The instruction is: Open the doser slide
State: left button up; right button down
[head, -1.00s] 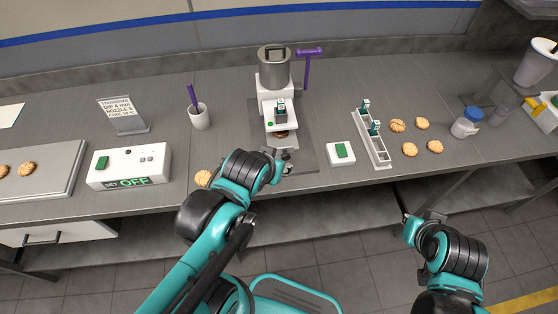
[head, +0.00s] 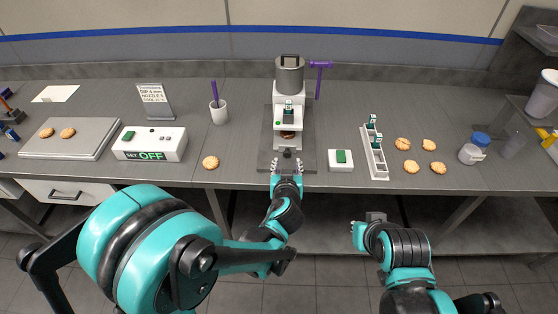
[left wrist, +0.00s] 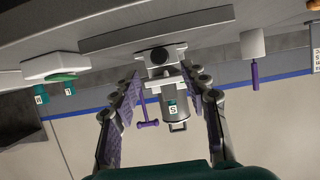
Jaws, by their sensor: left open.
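The doser (head: 289,104) is a white machine with a steel hopper (head: 289,75) on top and a purple T-shaped handle (head: 319,80) at its right. It stands on a dark plate, and a brown biscuit (head: 287,134) shows under its head. I cannot tell which part is the slide. My left gripper (head: 286,158) is open and empty just in front of the doser. In the left wrist view the doser (left wrist: 172,84) appears upside down between the two spread fingers (left wrist: 165,110), apart from them. My right gripper (head: 354,229) is in front of the table edge, its fingers unclear.
A white box with a green button (head: 340,167) and a narrow rack (head: 379,171) stand right of the doser. A cup (head: 218,115) and a lone biscuit (head: 210,162) are at its left. A control box (head: 132,146) reads OFF. Several biscuits lie farther right.

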aim_at(287, 155)
pick_arm(q)
jog(key=b+x, duration=0.1)
jog(key=x, duration=0.5)
jog(key=shift+w+f+b, duration=0.2)
jog(key=shift+w+b, duration=0.05)
jog(key=shift+b, duration=0.1)
jog(key=shift+c, duration=0.2)
grip_shut()
